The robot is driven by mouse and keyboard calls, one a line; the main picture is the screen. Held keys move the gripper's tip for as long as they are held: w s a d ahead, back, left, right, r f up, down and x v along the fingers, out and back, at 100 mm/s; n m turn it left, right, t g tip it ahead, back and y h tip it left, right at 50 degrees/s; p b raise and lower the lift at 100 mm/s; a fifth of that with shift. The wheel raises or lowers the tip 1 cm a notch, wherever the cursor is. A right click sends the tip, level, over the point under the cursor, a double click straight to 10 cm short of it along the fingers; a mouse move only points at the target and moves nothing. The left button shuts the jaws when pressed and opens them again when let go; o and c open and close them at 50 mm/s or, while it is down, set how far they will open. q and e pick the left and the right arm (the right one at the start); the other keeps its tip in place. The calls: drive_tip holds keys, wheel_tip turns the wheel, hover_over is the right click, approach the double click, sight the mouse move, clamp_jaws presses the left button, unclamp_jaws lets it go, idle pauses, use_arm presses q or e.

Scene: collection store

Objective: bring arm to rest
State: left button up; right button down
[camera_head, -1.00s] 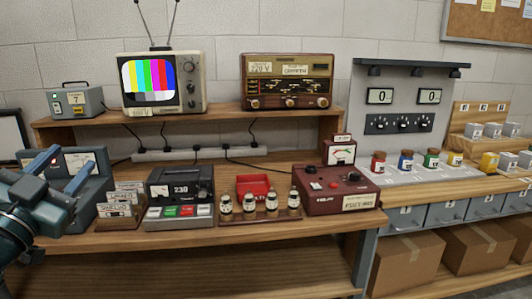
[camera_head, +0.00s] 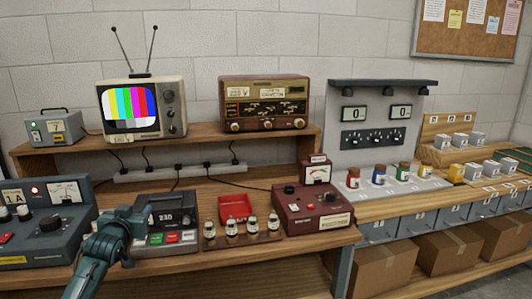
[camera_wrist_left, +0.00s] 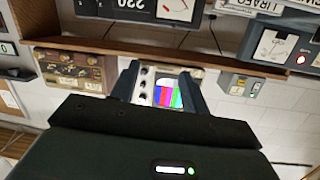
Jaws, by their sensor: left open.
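My left arm enters the head view from the bottom left. Its dark gripper (camera_head: 138,218) is above the front of the bench, in front of the black meter (camera_head: 172,213). The fingers point away from the head camera and are hard to make out there. In the left wrist view the two fingers of the gripper (camera_wrist_left: 160,80) stand apart with nothing held between them. The television (camera_wrist_left: 168,92) shows in the gap, beyond them. My right arm and gripper are in neither view.
A grey power unit (camera_head: 48,222) stands left of my arm. Small bottles (camera_head: 230,229), a red tray (camera_head: 235,207) and a maroon meter box (camera_head: 313,209) stand to its right. The television (camera_head: 142,108) and radio (camera_head: 265,104) sit on the shelf behind.

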use_arm(q)
drive_tip(key=s+d+f+m+g+h, duration=0.1)
drive_tip(key=s+d+f+m+h, duration=0.1)
drive_tip(key=s+d+f, duration=0.65)
drive_tip(key=s+d+f+m+g+h, duration=0.15)
drive_tip(key=s+d+f, duration=0.35)
drive_tip(key=s+f, duration=0.55)
drive_tip(key=s+d+f+g+h, duration=0.1)
drive_tip(key=s+d+f, duration=0.2)
drive_tip(key=s, duration=0.7)
drive_tip(key=s+d+f+g+h, duration=0.1)
drive_tip(key=s+d, duration=0.4)
drive_tip(key=s, duration=0.5)
drive_tip(key=shift+s+f+g, duration=0.3)
drive_tip(key=shift+f+g, duration=0.15)
drive_tip(key=shift+f, duration=0.45)
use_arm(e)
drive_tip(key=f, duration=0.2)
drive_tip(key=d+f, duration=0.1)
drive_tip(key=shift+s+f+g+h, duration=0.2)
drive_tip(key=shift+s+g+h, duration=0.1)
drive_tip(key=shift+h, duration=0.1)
